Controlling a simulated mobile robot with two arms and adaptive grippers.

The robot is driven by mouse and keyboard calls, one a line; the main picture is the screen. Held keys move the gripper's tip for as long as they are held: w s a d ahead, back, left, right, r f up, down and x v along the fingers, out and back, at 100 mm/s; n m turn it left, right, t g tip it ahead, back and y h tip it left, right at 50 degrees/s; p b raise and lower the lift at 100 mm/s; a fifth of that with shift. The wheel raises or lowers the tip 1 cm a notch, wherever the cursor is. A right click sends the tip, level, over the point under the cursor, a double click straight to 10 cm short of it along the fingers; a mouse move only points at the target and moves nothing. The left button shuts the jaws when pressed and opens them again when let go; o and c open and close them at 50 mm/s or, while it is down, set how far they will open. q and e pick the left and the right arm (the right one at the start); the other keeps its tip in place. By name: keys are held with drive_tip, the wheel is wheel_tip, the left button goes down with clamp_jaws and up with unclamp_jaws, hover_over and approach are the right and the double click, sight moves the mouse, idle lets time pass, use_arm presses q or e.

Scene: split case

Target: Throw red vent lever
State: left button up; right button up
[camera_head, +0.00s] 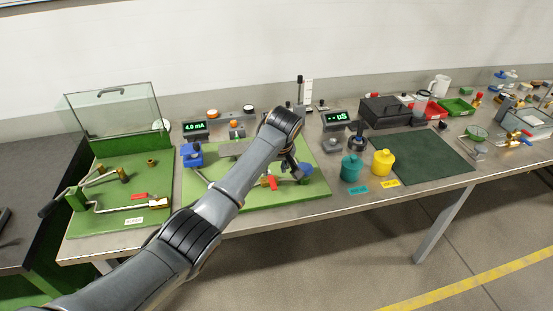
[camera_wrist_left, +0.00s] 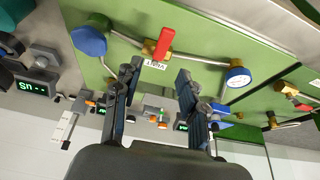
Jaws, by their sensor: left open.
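The red vent lever (camera_head: 272,183) is on a brass valve on the middle green board (camera_head: 318,187), just left of my left gripper in the head view. My left gripper (camera_wrist_left: 159,74) is open and empty. Its two fingers point toward the valve, apart from the lever as far as I can tell. In the head view my left gripper (camera_head: 293,168) is over the board's right part, partly hidden by its own wrist.
Another red lever (camera_head: 139,196) is on the left green board. Teal (camera_head: 351,168) and yellow (camera_head: 382,163) bottles stand to the right. The dark green mat (camera_head: 430,158) is largely clear.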

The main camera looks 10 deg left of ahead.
use_arm(q)
drive_tip(key=v, duration=0.5)
drive_tip(key=shift+s+r, duration=0.1)
drive_tip(key=shift+r, duration=0.15)
